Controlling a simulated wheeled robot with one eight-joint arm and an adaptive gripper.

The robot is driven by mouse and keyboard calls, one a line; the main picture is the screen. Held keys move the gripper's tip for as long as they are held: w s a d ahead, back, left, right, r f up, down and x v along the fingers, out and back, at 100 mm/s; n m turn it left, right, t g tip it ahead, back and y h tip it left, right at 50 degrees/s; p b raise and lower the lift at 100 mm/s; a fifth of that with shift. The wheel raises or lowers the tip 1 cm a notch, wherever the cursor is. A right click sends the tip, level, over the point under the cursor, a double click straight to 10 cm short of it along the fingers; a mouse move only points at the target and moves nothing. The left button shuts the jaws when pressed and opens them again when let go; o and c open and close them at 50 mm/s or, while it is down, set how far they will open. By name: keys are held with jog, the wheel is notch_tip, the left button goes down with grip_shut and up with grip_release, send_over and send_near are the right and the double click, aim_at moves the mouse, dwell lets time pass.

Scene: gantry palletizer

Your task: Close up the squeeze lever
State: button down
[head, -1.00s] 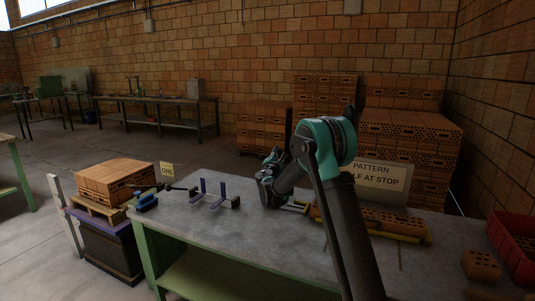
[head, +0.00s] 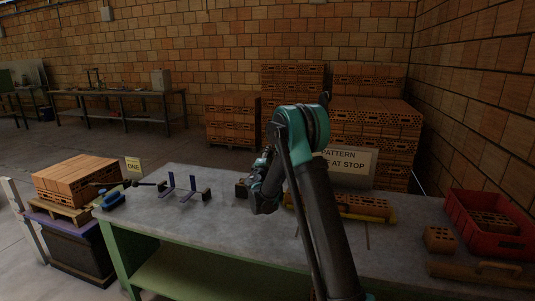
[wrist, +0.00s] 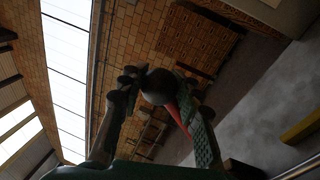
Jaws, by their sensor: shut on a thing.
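My gripper (head: 260,190) is over the back middle of the grey bench (head: 235,235), left of the sign. In the wrist view my gripper (wrist: 158,78) has its two fingers closed around a dark round knob (wrist: 155,90) on a red lever (wrist: 178,118). The red lever runs down to the right from the knob, beside the right finger. In the head view the lever is hidden behind my gripper and arm. A small dark block (head: 242,188) shows just left of my gripper.
Blue uprights (head: 170,183) and a blue clamp (head: 111,200) with a dark handle stand on the left. A yellow tray (head: 385,219) with bricks lies behind my arm. The pattern sign (head: 350,158) stands behind it. A red crate (head: 465,215) is right. The bench's front middle is clear.

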jog(key=shift+s+f, duration=0.1)
jog(key=shift+f, duration=0.05)
jog(key=c, duration=1.1)
grip_release()
jog(key=shift+o, duration=0.2)
jog(key=v, duration=1.2)
jog(key=s+d+f+m+g+h, duration=0.1)
jog(key=s+d+f+m+g, duration=0.1)
jog(key=s+d+m+g, duration=0.55)
jog(key=s+d+f+m+g+h, duration=0.1)
jog(key=s+d+f+m+g, duration=0.2)
jog(key=s+d, duration=0.85)
jog(key=s+a+f+m+g+y, duration=0.2)
jog(key=s+f, duration=0.3)
jog(key=s, duration=0.7)
jog(key=s+a+f+m+g+y, duration=0.2)
jog(key=s+f+m+y, duration=0.2)
jog(key=s, duration=0.8)
jog(key=shift+a+f+g+y, duration=0.2)
jog(key=shift+f+g+y, duration=0.15)
jog(key=shift+f+y, duration=0.35)
